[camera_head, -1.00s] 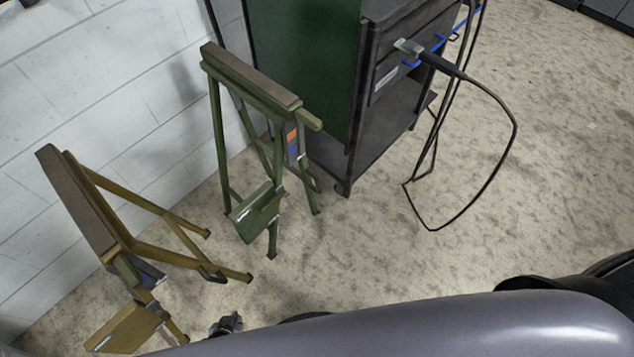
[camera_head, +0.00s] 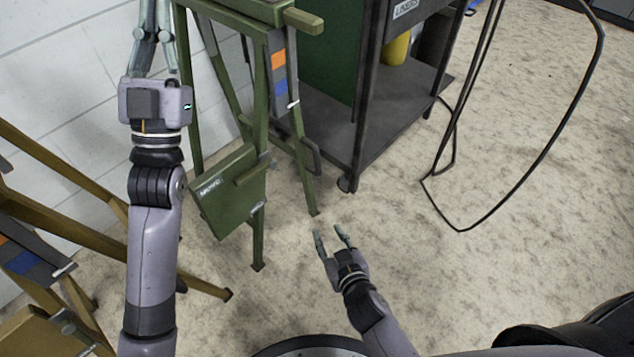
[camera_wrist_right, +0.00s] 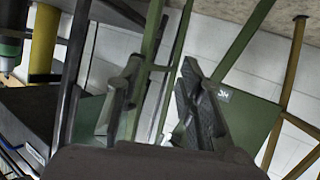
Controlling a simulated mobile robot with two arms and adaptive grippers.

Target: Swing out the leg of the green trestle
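The green trestle (camera_head: 262,120) stands against the wall left of the dark cart in the head view, its top cut off by the frame. One leg carries orange and blue marks (camera_head: 279,72) and a dark loop handle (camera_head: 314,158). A green plate (camera_head: 222,195) hangs low on its front. My right gripper (camera_head: 330,233) is open and empty over the floor in front of the trestle. In the right wrist view, green bars show beyond and between its spread fingers (camera_wrist_right: 158,95). My left gripper (camera_head: 154,25) reaches up beside the trestle's left leg; its fingertips are cut off or unclear.
A brown trestle (camera_head: 75,185) stands at the left, partly behind my left arm. The dark cart (camera_head: 400,110) with a lower shelf and yellow cylinder (camera_head: 397,48) is right of the green trestle. A black cable (camera_head: 535,165) loops to the floor.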

